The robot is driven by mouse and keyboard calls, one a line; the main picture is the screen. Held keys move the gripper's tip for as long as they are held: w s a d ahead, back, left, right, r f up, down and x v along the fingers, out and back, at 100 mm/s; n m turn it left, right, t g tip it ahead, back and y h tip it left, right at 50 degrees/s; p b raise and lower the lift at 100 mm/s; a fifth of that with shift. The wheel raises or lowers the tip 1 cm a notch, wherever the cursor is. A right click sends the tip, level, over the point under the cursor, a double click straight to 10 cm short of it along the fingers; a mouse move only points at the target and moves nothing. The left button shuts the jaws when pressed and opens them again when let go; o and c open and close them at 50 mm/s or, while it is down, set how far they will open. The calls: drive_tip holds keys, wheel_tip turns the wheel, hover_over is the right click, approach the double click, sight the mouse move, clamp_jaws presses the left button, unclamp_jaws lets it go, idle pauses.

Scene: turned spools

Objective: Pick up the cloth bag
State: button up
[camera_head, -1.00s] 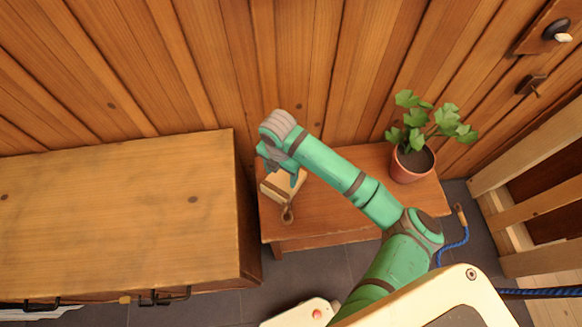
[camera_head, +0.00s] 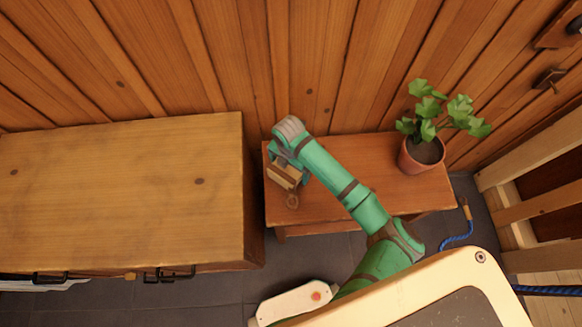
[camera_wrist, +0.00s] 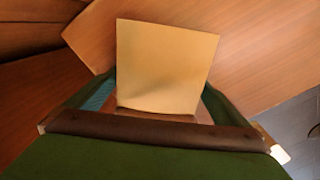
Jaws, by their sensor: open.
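The cloth bag (camera_head: 286,173) shows as a small pale tan, boxy shape at the left end of the low wooden table (camera_head: 330,206). A brown loop lies at its near side. My gripper (camera_head: 284,160) is at the bag, and the hand partly hides its far side. In the wrist view, the bag (camera_wrist: 165,65) is a flat tan square between the two green fingers of my gripper (camera_wrist: 158,88). The fingers are open, one on each side of it. I cannot tell whether either finger touches it.
A potted plant (camera_head: 421,153) stands at the table's right end. A large wooden cabinet (camera_head: 110,190) stands close on the left, and a plank wall (camera_head: 330,70) is behind. A blue rope (camera_head: 458,238) and a wooden slatted frame (camera_head: 520,205) are on the right.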

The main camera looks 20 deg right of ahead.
drive_tip(key=shift+f, duration=0.2)
drive_tip(key=c, duration=1.1)
